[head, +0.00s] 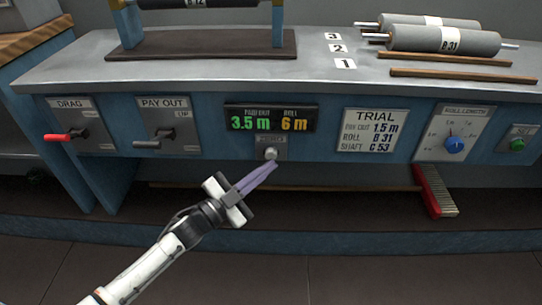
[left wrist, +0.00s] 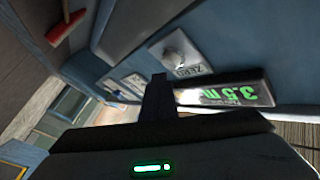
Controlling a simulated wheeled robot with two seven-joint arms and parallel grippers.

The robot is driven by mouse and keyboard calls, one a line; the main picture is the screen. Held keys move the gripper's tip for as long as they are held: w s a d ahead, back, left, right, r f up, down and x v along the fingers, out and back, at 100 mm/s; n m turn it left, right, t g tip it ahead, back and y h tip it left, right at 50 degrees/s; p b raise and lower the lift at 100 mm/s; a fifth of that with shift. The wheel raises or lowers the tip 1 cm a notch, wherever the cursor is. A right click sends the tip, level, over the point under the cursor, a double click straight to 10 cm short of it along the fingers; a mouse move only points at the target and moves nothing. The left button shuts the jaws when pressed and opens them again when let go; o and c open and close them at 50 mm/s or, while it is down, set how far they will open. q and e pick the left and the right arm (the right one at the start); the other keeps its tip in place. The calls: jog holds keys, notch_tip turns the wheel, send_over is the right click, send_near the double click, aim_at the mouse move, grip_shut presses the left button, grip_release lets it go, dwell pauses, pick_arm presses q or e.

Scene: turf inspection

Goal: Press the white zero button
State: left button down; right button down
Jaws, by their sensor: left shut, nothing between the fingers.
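The white zero button (head: 271,154) sits on a small grey plate under the display (head: 271,118) on the bench's blue front. In the left wrist view the button (left wrist: 181,58) and its plate marked ZERO show just beyond the fingers. My left gripper (head: 273,167) is shut and empty, its purple-grey fingertips just below the button in the head view. I cannot tell whether they touch it; a small gap seems to show. The display reads 3.5 m in green and 6 m in orange. My right gripper is not in view.
The red-handled DRAG lever (head: 68,136) and the PAY OUT lever (head: 155,140) are on the left. A TRIAL card (head: 372,130), a blue roll-length knob (head: 454,145) and a green SET button (head: 517,144) are on the right. A red brush (head: 433,190) leans below. Rolls (head: 443,40) lie on top.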

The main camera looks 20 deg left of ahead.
pick_arm(q)
jog(key=shift+w, duration=0.2)
dwell(0.5)
jog(key=shift+w+a, duration=0.1)
jog(key=shift+w, duration=0.15)
jog(key=shift+w+a+b, duration=0.15)
jog(key=shift+w+b, duration=0.2)
jog(key=shift+w, duration=0.2)
dwell(0.7)
jog(key=shift+s, duration=0.15)
jog(key=shift+s+d+p, duration=0.25)
jog(key=shift+s+p, duration=0.35)
jog(key=shift+s, duration=0.2)
jog(key=shift+s, duration=0.1)
jog(key=s+p, duration=0.1)
jog(key=s, duration=0.1)
jog(key=s+d+p, duration=0.1)
jog(key=s, duration=0.1)
jog(key=shift+s+d+p, duration=0.2)
jog(key=shift+s+p, duration=0.1)
jog(key=shift+s, duration=0.05)
